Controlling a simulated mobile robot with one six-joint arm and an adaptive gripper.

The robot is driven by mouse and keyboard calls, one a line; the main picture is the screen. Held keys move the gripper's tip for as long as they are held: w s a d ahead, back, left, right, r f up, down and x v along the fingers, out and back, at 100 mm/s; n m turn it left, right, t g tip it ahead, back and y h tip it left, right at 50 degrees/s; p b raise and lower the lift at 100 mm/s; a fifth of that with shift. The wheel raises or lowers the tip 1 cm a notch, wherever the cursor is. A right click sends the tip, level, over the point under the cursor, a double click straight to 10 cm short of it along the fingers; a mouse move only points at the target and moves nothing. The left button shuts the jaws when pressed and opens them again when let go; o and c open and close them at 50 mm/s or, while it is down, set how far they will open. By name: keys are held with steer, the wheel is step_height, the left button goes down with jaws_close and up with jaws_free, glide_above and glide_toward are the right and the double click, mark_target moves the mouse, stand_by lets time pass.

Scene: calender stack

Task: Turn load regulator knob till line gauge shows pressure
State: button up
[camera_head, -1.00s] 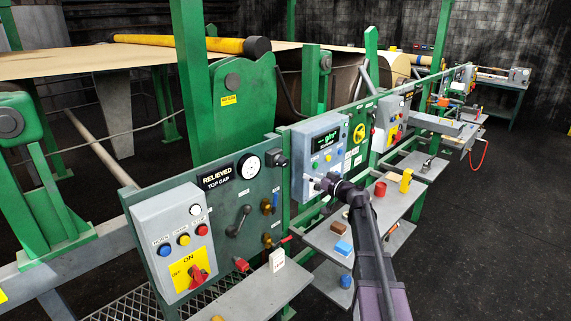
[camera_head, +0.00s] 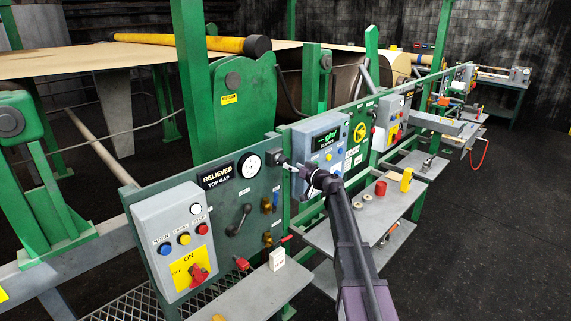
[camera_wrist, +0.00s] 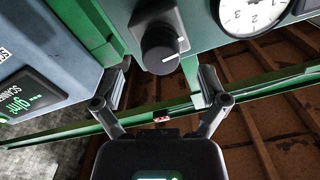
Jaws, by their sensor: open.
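The black regulator knob (camera_head: 282,160) sits on the green panel just right of the round line gauge (camera_head: 248,167). In the wrist view the knob (camera_wrist: 160,50) has a white pointer mark and a square black base. The gauge (camera_wrist: 252,10) is partly cut off at the top right; its needle reading cannot be made out. My gripper (camera_wrist: 163,82) is open, with one finger on each side of the knob in the picture. It appears short of the knob, and no contact shows. In the head view my gripper (camera_head: 294,168) is beside the knob's right side.
A grey scanner box (camera_head: 320,148) with a lit display stands out from the panel close to my gripper's right. A lever (camera_head: 239,220) and brass valves are below the gauge.

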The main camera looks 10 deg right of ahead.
mark_target(287, 163)
steer(key=shift+x, duration=2.05)
steer(key=c, duration=1.1)
